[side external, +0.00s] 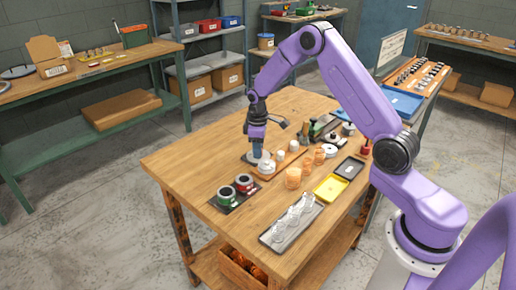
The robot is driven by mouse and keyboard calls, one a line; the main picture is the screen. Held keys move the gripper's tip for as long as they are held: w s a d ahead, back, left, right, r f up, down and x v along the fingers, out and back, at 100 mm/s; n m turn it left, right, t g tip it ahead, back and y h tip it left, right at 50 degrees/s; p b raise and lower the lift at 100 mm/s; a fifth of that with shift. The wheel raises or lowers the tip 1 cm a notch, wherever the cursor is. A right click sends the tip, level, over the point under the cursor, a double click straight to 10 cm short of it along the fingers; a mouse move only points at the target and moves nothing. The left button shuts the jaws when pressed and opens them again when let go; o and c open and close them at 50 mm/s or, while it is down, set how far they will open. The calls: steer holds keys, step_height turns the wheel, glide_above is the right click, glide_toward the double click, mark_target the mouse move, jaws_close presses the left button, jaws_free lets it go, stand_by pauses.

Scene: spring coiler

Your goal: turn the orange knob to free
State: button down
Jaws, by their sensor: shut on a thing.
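I cannot make out an orange knob there. Several orange cylinders (293,178) stand to the right, apart from my gripper; whether any is a knob I cannot tell.
White cylinders (293,146) stand on a wooden board right of my gripper. Spools (244,182) sit on a dark mat in front. A grey tray (273,238) of clear parts, a yellow tray (330,187) and a dark tray (349,168) lie rightward. The table's left front is clear.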

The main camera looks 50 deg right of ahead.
stand_by(0.4)
steer(key=c, duration=0.8)
jaws_free()
steer(key=shift+r, duration=0.1)
steer(key=r, duration=1.7)
steer(key=shift+s+a+r, duration=0.15)
steer(key=shift+s+a, duration=0.1)
steer(key=shift+a, duration=0.15)
